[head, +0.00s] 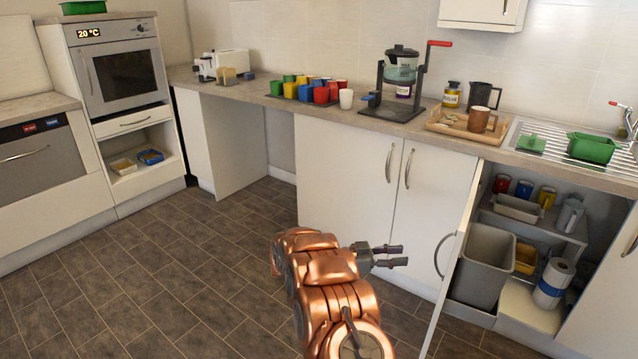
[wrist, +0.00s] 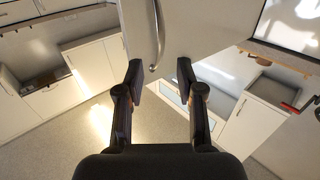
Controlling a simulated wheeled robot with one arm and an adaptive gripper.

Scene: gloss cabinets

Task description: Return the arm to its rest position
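My copper-coloured arm (head: 322,290) rises from the bottom middle of the head view. My gripper (head: 392,256) points right, in front of the white cabinet doors below the worktop. In the wrist view my gripper (wrist: 159,82) has its two dark fingers apart with nothing between them. A white cabinet door (wrist: 185,35) with a curved metal handle (wrist: 157,38) shows beyond the fingertips. I cannot tell how far the gripper is from that door.
An open cabinet door (head: 455,262) stands out to the right of my gripper. Inside that cabinet are a grey bin (head: 482,265) and a paper roll (head: 553,284). The worktop (head: 425,135) holds several cups and a coffee maker (head: 402,68). The tiled floor (head: 150,280) at left is clear.

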